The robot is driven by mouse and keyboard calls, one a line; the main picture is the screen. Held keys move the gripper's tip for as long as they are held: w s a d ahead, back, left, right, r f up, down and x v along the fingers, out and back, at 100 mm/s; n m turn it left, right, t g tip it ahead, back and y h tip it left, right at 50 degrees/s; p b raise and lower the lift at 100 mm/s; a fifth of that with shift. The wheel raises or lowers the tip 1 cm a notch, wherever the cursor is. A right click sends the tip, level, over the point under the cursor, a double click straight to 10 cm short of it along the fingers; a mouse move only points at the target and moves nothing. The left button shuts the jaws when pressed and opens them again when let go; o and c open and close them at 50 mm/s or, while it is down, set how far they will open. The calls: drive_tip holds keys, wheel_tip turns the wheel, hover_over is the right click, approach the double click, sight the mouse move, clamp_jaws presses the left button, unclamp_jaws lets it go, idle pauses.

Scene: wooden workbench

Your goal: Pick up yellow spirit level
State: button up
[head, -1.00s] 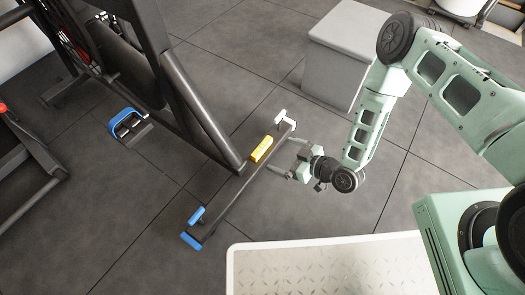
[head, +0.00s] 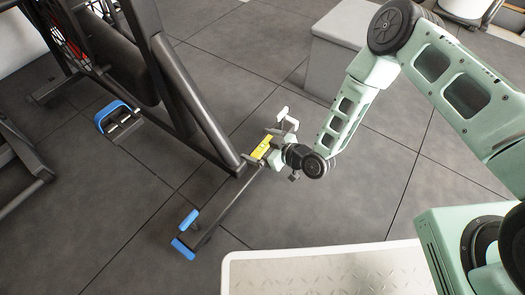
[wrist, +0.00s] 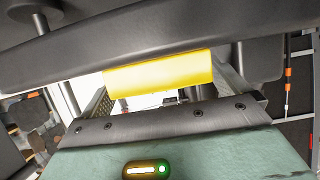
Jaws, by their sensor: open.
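The yellow spirit level (head: 261,147) lies on a dark bar of the gym machine in the head view, and part of it is hidden by my gripper. My gripper (head: 266,145) is at the level with its jaws open. In the wrist view the yellow level (wrist: 158,74) spans the gap between the two fingers (wrist: 160,92). Whether the fingers touch it I cannot tell.
The dark bar (head: 226,205) runs toward the lower left to blue-capped feet (head: 183,248). The machine's thick black post (head: 195,105) rises close beside the level. A grey box (head: 335,55) stands behind my arm. A pale platform (head: 320,270) lies in front.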

drive_tip(key=c, duration=0.8)
drive_tip(key=shift+r, duration=0.15)
